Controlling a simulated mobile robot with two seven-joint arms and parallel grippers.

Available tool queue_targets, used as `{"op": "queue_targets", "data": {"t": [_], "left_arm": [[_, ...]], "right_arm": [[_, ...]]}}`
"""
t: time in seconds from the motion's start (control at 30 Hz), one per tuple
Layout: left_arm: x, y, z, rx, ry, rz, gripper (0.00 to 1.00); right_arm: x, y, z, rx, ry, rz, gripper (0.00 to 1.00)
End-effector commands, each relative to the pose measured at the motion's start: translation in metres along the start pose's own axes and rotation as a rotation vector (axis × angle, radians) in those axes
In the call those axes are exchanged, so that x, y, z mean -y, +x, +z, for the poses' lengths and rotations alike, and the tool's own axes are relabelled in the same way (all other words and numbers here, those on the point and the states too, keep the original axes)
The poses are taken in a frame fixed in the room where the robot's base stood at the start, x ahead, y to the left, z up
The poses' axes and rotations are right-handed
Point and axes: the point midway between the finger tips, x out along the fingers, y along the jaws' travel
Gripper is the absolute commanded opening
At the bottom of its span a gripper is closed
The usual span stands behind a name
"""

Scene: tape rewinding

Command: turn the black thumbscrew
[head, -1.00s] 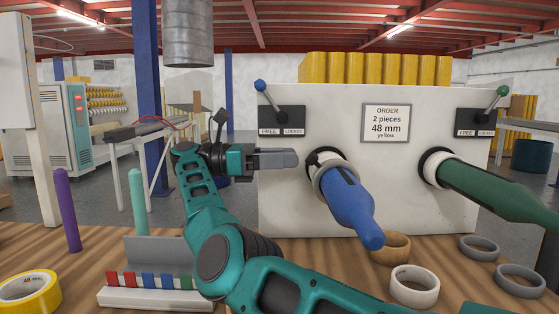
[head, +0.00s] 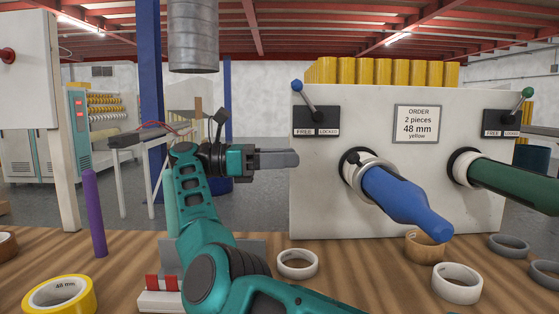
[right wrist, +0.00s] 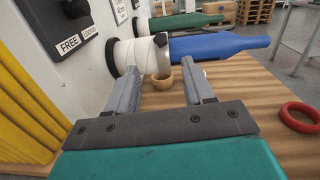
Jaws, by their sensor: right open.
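The black thumbscrew (head: 352,158) sits on the pale collar (head: 357,172) around the base of the blue mandrel (head: 405,200), by the white panel. My left gripper is not in view.
The white panel (head: 400,130) carries the blue-knobbed lever (head: 306,100), the green-knobbed lever (head: 520,105) and the green mandrel (head: 515,184). Several tape rings, including a white one (head: 297,263), lie on the wooden table below. A purple peg (head: 94,215) stands at left.

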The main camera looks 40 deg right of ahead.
Motion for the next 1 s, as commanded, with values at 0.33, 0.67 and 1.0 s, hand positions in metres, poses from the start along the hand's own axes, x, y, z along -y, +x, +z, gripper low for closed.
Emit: {"op": "queue_targets", "data": {"t": [0.33, 0.67, 1.0], "left_arm": [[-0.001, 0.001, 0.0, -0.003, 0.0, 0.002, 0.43], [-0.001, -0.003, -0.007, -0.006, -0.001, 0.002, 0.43], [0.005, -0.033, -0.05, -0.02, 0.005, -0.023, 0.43]], "right_arm": [[0.001, 0.002, 0.0, 0.0, 0.001, -0.002, 0.52], [0.006, 0.011, 0.026, 0.041, 0.021, -0.043, 0.52], [0.131, 0.039, 0.266, 0.487, 0.203, -0.764, 0.52]]}}
